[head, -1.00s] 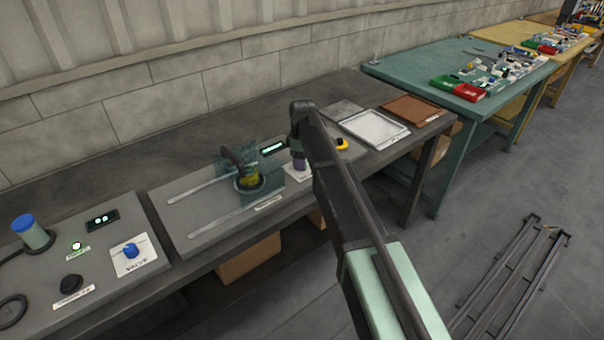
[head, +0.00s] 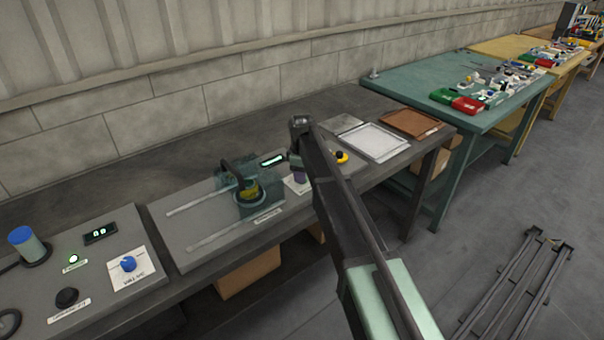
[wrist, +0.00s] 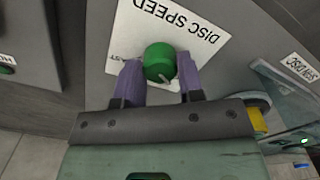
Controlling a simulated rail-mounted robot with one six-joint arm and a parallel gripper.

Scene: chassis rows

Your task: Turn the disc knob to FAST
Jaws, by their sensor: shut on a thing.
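The green disc knob (wrist: 159,60) sits on a white plate (wrist: 197,45) printed DISC SPEED, upside down in the wrist view. A pale mark shows near the knob's lower edge there. The word FAST (wrist: 120,58) is partly hidden beside my left finger. My gripper (wrist: 159,76) has purple fingers on both sides of the knob and is shut on it. In the head view my gripper (head: 297,173) is low over the plate (head: 298,185), and my arm hides the knob.
Left of the plate in the head view stands a disc machine (head: 248,192) with a clear guard. A yellow-and-black button (head: 341,157) and a white tray (head: 375,141) lie to the right. A blue valve knob (head: 128,263) is at the lower left.

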